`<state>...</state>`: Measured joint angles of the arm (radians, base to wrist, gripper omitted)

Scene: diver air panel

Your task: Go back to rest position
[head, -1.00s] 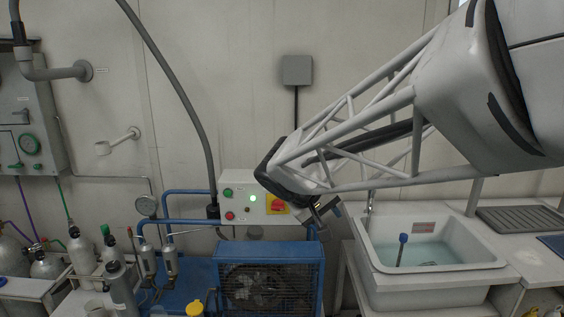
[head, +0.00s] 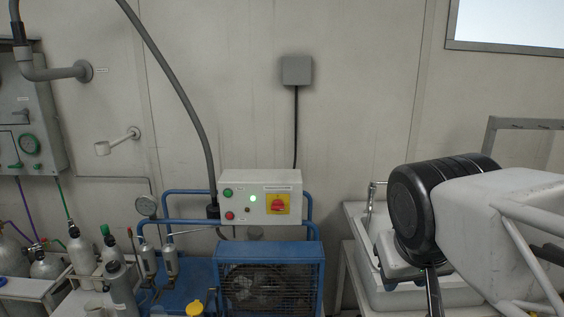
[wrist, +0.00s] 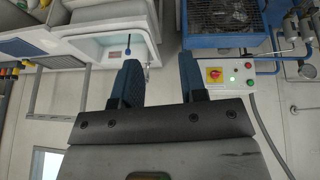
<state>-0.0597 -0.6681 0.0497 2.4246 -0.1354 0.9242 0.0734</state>
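My gripper (wrist: 159,68) shows in the wrist view with its two dark blue fingers spread apart and nothing between them. In the head view my arm is at the lower right, in front of the sink, and I cannot make out the fingertips there. The white control box (head: 257,206) with a green light and a red knob on a yellow plate stands on the blue compressor frame. The box also shows in the wrist view (wrist: 235,78), upside down and to the right of the fingers.
The white sink (head: 355,213) is partly hidden behind my arm; a blue-topped rod (wrist: 128,45) stands in it. The compressor (head: 268,250) is left of the sink. Several gas cylinders (head: 80,252) stand at the lower left. The wall above is mostly clear.

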